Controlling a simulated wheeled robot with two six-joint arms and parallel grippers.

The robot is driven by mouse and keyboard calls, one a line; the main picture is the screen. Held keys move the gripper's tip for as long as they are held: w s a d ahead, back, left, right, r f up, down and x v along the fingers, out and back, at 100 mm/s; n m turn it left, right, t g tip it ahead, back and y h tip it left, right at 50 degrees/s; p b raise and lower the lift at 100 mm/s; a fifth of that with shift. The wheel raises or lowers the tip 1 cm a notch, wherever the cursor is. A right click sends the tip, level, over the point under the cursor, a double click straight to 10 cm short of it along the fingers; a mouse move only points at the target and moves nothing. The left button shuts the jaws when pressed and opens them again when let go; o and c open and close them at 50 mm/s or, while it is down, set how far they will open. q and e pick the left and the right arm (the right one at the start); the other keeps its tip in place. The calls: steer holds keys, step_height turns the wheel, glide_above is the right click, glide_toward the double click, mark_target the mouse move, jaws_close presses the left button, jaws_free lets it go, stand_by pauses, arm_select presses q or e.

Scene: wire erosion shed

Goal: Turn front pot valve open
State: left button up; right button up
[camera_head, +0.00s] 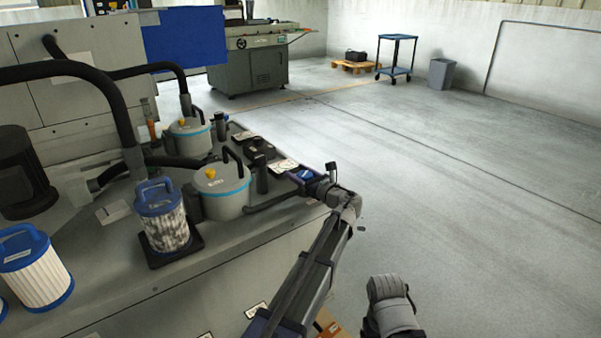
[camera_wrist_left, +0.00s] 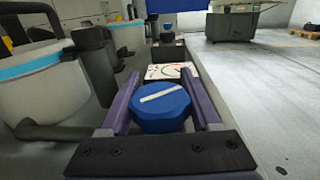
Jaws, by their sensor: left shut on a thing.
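The front pot (camera_head: 222,192) is a grey filter pot with a turquoise band, a black handle and a yellow cap part. It also shows at the left of the left wrist view (camera_wrist_left: 45,95). A blue valve knob (camera_wrist_left: 161,108) with a white bar stands beside it, at the bench's right edge. My left gripper (camera_head: 309,178) is shut on the knob, with a purple finger on each side. The white bar lies nearly crosswise between the fingers, its right end tilted away. The fingers partly hide the knob's sides. My right gripper does not show.
A second pot (camera_head: 190,140) stands behind. A dirty filter cartridge (camera_head: 162,222) and a white one (camera_head: 36,268) stand to the left. Black hoses cross the bench. A label card with a dial (camera_wrist_left: 170,72) lies beyond the knob.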

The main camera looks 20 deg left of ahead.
arm_select(q)
steer(key=n+g+y, duration=0.1)
steer(key=g, duration=0.1)
steer(key=n+g+y, duration=0.1)
steer(key=n+g, duration=0.2)
steer(key=g, duration=0.1)
steer(key=shift+s+a+n+g+y, duration=0.2)
steer(key=shift+s+n+g+y, duration=0.1)
steer(key=shift+y, duration=0.1)
steer(key=shift+s+n+g, duration=0.3)
steer(key=shift+n+g, duration=0.45)
steer(key=shift+g, duration=0.4)
steer(key=shift+s+n+g, duration=0.25)
steer(key=shift+n+g, duration=0.45)
steer(key=shift+g, duration=0.5)
steer(key=shift+s+n+g, duration=0.3)
steer(key=shift+n+g, duration=0.45)
steer(key=shift+g, duration=0.4)
steer(key=shift+s, duration=0.1)
steer(key=shift+a, duration=0.1)
steer(key=o, duration=1.4)
steer(key=shift+c, duration=0.2)
steer(key=shift+w+d, duration=0.25)
steer(key=shift+d, duration=1.05)
steer(key=shift+w+d, duration=0.25)
steer(key=shift+d, duration=1)
steer(key=shift+w+d, duration=0.25)
steer(key=shift+d, duration=1.05)
